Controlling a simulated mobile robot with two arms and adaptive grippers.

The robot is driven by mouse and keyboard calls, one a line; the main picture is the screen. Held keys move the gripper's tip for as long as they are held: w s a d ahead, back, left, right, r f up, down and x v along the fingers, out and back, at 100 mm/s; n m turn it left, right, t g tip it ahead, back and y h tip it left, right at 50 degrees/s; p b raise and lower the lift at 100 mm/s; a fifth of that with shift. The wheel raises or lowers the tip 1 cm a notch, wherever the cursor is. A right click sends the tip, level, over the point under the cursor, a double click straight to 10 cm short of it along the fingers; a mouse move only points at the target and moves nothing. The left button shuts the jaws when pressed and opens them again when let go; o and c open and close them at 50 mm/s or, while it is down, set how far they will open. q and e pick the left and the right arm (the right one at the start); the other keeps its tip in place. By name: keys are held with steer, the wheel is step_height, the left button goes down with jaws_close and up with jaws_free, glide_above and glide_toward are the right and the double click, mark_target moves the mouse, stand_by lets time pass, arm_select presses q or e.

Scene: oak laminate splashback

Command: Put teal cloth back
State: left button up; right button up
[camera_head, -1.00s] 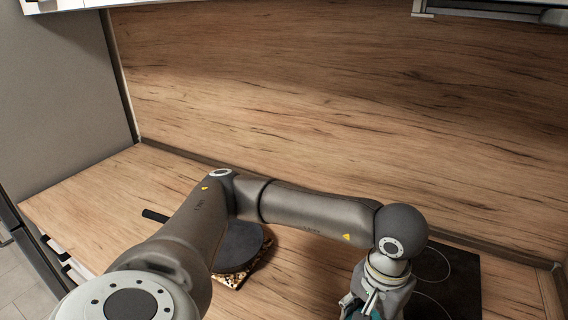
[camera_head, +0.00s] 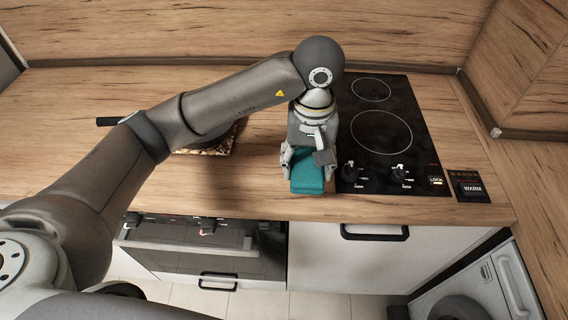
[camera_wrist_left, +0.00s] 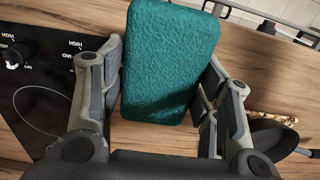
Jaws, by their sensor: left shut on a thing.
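The teal cloth (camera_head: 307,172) is a thick folded block at the front of the wooden counter, just left of the black hob. My left gripper (camera_head: 306,163) points down at it and is shut on it. In the left wrist view the cloth (camera_wrist_left: 168,62) sits between the two fingers of the gripper (camera_wrist_left: 165,85). Whether the cloth touches the counter or is a little above it, I cannot tell. My right gripper is not in view.
The black hob (camera_head: 383,135) with knobs lies right of the cloth. A dark pan on a speckled board (camera_head: 218,146) is left, partly behind my arm. A small WARM panel (camera_head: 467,186) is at the right. Drawers and an oven (camera_head: 205,245) are below the counter edge.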

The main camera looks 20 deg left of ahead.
mark_target(297, 156)
arm_select(q)
steer(key=w+a+f, duration=0.1)
steer(key=w+a+f+p, duration=0.1)
steer(key=w+a, duration=0.1)
steer(key=shift+f, duration=0.1)
steer(key=f, duration=0.1)
steer(key=w+a+f+p, duration=0.1)
steer(key=w+a+f, duration=0.1)
steer(key=shift+f, duration=0.3)
steer(key=shift+w+a+f, duration=0.1)
steer(key=shift+f, duration=0.15)
steer(key=shift+w+a+f+p, duration=0.15)
steer(key=shift+f+p, duration=0.15)
steer(key=shift+p, duration=0.05)
step_height(297, 156, down, 3)
steer(key=shift+w+a+r+p, duration=0.1)
steer(key=shift+a+p, duration=0.05)
steer(key=shift+p, duration=0.8)
steer(key=shift+f, duration=0.4)
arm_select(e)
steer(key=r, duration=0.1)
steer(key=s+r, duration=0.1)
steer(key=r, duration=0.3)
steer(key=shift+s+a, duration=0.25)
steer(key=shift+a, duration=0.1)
